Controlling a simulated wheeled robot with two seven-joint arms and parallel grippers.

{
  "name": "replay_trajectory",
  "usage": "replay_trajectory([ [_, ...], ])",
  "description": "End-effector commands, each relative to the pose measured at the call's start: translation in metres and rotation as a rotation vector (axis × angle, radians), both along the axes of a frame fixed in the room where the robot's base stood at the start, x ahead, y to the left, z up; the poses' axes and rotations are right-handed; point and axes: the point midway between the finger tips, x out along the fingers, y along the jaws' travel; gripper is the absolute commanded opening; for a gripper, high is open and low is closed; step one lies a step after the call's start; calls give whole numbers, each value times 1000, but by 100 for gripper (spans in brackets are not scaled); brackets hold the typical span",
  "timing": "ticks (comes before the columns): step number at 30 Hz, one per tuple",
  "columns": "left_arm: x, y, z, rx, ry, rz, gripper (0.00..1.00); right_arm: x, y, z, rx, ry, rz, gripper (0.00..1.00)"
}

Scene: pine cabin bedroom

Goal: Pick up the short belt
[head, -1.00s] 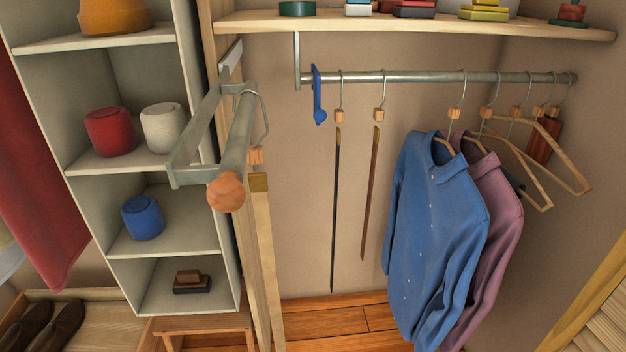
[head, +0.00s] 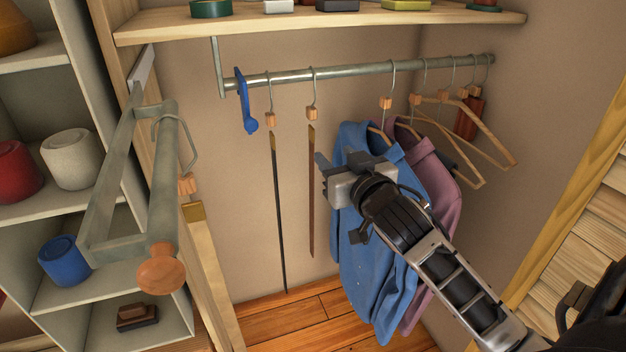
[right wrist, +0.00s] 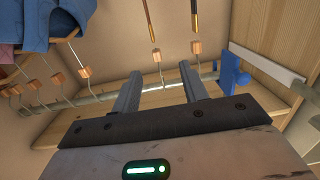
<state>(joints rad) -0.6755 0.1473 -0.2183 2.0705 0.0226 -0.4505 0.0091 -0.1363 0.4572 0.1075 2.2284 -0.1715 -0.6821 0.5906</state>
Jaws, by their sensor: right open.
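The short belt (head: 312,195) is a brown strip hanging straight down from a wooden clip on the closet rod. Its lower end is higher than that of the longer black belt (head: 278,210) to its left. My right gripper (head: 328,178) is open and empty, just right of the short belt in the head view and apart from it. In the right wrist view, the short belt (right wrist: 150,18) and its wooden clip (right wrist: 156,55) appear beyond and between the open fingers (right wrist: 160,75); the black belt (right wrist: 195,20) is to the right. My left gripper is not in view.
A blue shirt (head: 352,250) and a mauve shirt (head: 425,170) hang right of the belts, partly behind my right arm. A pull-out rod (head: 163,200) with a tan belt (head: 212,270) juts out at left. A blue hook (head: 245,105) hangs on the rod (head: 350,72).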

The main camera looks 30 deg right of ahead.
Motion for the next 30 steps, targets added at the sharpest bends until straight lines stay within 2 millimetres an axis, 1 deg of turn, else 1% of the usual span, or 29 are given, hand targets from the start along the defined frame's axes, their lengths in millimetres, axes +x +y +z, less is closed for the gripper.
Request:
replay_trajectory([
  [1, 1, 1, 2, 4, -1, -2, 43, 3, -8, 17, 1, -32, -19, 44],
  [3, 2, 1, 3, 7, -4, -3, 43, 8, -15, 29, 5, -56, -35, 44],
  [4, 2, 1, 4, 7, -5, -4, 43, 11, -16, 31, 6, -60, -38, 44],
  [8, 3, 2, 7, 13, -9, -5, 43, 35, -23, 33, 6, -61, -40, 44],
  [12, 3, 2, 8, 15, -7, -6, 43, 65, -29, 32, 7, -60, -38, 44],
  [15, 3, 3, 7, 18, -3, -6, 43, 84, -34, 32, 7, -60, -38, 44],
  [19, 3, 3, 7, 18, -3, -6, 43, 101, -37, 31, 6, -59, -37, 44],
  [26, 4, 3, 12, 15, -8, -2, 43, 117, -39, 32, 7, -58, -36, 44],
  [30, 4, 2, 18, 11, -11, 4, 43, 139, -42, 37, 7, -58, -37, 44],
])
